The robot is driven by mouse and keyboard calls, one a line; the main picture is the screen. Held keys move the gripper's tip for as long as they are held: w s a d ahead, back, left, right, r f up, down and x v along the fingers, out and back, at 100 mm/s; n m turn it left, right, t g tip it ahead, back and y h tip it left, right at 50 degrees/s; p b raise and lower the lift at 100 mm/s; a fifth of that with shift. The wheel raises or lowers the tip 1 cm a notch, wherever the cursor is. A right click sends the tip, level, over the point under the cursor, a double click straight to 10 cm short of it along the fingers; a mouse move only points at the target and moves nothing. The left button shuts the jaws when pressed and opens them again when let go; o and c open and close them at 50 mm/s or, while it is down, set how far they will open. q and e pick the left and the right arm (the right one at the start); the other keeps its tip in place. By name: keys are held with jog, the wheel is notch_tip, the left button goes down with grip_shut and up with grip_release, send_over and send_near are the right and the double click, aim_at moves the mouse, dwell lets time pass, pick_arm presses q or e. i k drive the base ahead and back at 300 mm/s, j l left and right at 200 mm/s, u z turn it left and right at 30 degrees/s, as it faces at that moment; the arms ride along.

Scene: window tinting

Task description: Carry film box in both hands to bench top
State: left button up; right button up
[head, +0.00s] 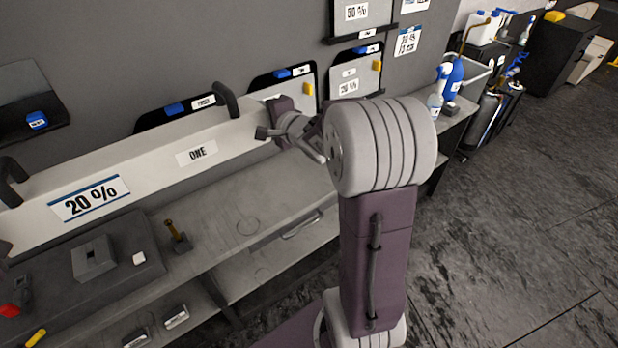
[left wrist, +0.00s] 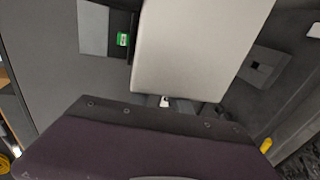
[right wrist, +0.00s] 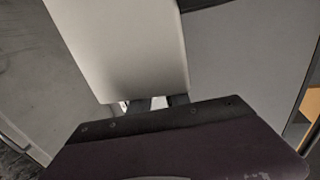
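The film box (head: 145,167) is a long off-white box with "20 %" and "ONE" labels and two black handles on top. It spans the back of the bench top (head: 212,222) in the head view; whether its underside touches the bench is unclear. My right gripper (head: 274,118) is at the box's right end. In the right wrist view the box (right wrist: 120,45) fills the top middle, its lower edge at the dark fingers (right wrist: 155,103). In the left wrist view the box (left wrist: 200,45) likewise meets my left fingers (left wrist: 165,101). The fingertips are mostly hidden.
A dark mat with a grey block (head: 94,257) lies at the bench's front left, beside a brass-handled tool (head: 177,237). Wall pockets with cards (head: 357,77) hang behind the box. Spray bottles (head: 437,98) stand at the far right end. Floor is clear at right.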

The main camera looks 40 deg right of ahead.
aim_at(285, 192)
jog(key=i+l, duration=0.1)
jog(key=l, duration=1.15)
jog(key=i+l, duration=0.15)
jog(key=l, duration=0.45)
